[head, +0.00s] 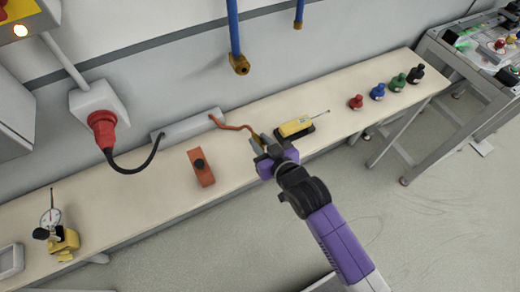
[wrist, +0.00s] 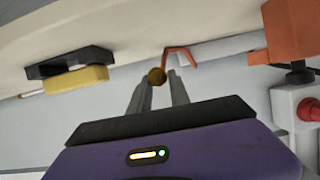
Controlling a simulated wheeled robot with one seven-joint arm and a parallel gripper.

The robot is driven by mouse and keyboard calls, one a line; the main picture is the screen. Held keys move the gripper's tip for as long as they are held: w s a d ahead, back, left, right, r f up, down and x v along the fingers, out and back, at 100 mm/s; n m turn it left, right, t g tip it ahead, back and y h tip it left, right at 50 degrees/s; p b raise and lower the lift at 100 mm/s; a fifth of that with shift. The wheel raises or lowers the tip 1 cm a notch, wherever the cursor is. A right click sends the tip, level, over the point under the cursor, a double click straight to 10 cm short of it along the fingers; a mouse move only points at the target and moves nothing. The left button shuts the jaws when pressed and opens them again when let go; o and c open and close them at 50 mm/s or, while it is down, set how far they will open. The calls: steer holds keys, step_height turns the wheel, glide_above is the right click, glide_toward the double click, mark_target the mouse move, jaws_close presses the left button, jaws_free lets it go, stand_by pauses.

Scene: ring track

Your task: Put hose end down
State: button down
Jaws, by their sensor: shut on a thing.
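My gripper (head: 264,147) is over the front part of the bench, right of the middle. It is shut on the brass-coloured hose end (head: 256,139). An orange hose (head: 235,127) runs from that end back to a long grey box at the wall. In the wrist view the round hose end (wrist: 157,76) sits between the tips of my gripper (wrist: 158,84), with the orange hose (wrist: 182,51) bent behind it. Whether the hose end touches the bench top (head: 335,110) is hard to tell.
A yellow tool on a black base (head: 296,127) lies close right of my gripper. An orange block with a black knob (head: 201,167) stands to the left. Several coloured bottles stand farther right. Blue hoses (head: 235,30) hang above. A yellow dial-gauge stand (head: 62,241) is at far left.

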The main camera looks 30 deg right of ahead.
steer(key=shift+f, duration=2.45)
steer(key=shift+f, duration=0.15)
steer(key=c, duration=1.2)
jaws_free()
steer(key=v, duration=1.2)
steer(key=shift+r+b, duration=0.2)
steer(key=shift+b, duration=0.25)
